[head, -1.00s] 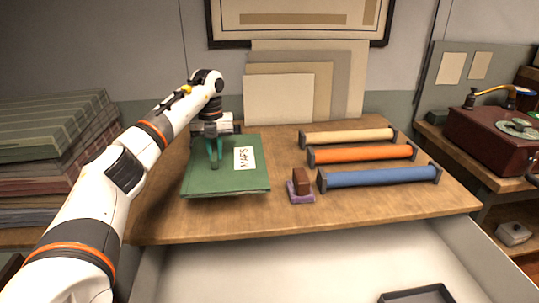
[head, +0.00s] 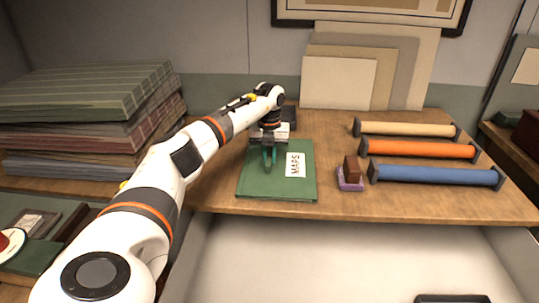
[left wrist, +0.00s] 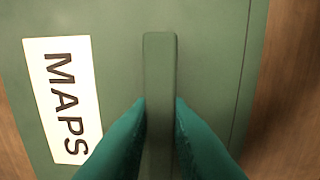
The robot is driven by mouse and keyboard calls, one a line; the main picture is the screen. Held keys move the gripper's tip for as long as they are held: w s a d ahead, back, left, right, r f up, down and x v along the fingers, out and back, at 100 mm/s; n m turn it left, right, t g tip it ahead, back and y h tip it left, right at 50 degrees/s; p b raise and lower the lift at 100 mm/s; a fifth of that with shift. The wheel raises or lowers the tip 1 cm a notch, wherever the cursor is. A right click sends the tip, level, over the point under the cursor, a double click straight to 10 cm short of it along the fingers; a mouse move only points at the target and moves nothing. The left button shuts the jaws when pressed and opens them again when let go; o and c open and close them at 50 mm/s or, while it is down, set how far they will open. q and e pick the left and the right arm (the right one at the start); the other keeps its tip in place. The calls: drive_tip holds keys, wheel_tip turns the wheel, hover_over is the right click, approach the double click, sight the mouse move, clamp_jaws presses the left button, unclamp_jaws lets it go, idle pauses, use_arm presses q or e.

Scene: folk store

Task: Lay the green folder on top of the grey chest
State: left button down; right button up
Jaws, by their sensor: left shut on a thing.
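The green folder (head: 255,183) with a white MAPS label lies on the wooden top of the chest of drawers. My left gripper (head: 269,158) is over the folder. In the left wrist view its teal fingertips (left wrist: 160,125) are shut on a raised green handle strip (left wrist: 160,60) of the folder, beside the label (left wrist: 66,100). The folder looks flat; whether it touches the wood cannot be told. No grey chest can be made out for sure. My right gripper is out of view.
Cream, orange and blue rolls (head: 437,174) lie at the right of the wooden top (head: 225,197). A brown block on a purple pad (head: 350,176) is right of the folder. Boards (head: 338,82) lean behind. Stacked plaid cloths (head: 85,105) stand left. An open drawer (head: 340,255) is in front.

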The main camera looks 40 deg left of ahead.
sight(270, 156)
use_arm(q)
drive_tip(key=c, duration=1.4)
unclamp_jaws()
drive_tip(key=shift+o, duration=0.2)
wheel_tip(270, 156, up, 12)
drive_tip(key=shift+r+b, duration=0.15)
drive_tip(key=shift+b, duration=0.25)
